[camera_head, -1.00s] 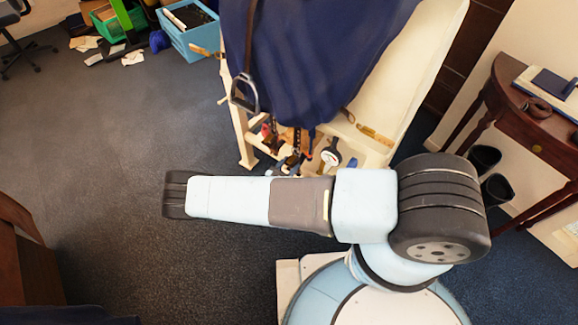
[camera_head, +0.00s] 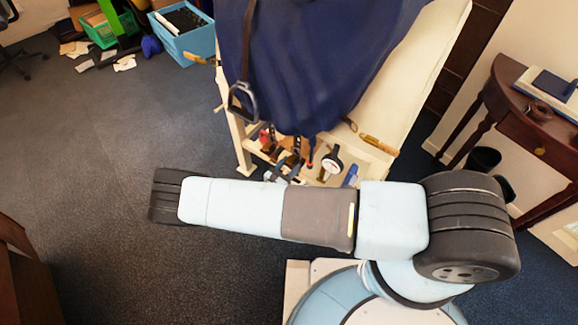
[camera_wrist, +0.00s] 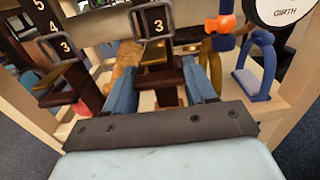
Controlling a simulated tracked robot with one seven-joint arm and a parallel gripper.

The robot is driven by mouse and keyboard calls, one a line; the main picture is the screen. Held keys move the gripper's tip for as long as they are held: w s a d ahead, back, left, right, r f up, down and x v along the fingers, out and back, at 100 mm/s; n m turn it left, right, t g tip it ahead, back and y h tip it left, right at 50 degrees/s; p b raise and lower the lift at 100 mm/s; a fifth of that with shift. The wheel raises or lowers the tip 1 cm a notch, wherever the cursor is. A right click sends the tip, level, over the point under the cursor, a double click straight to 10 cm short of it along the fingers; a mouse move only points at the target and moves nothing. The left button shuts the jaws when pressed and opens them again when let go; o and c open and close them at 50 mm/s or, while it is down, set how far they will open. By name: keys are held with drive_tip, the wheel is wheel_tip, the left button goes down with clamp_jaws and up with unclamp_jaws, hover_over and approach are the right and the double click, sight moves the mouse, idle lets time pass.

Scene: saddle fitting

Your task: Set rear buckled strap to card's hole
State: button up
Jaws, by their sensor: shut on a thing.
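In the wrist view my gripper (camera_wrist: 160,78) has two blue fingers on either side of a dark brown strap end (camera_wrist: 165,72). I cannot tell from the pictures which strap is the rear one. In the head view the straps (camera_head: 295,150) hang below the blue cloth, and my arm hides most of the gripper.
A round GIRTH dial (camera_wrist: 282,8), an orange-and-blue tool (camera_wrist: 220,23) and a blue clip-like piece (camera_wrist: 257,78) are close on the right. A pale wooden frame (camera_head: 243,150) surrounds the straps. A stirrup (camera_head: 242,102) hangs at the left. Open carpet lies left.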

drive_tip(key=shift+a, duration=0.15)
drive_tip(key=o, duration=1.5)
drive_tip(key=shift+s, duration=0.1)
drive_tip(key=v, duration=1.3)
drive_tip(key=shift+s, duration=0.2)
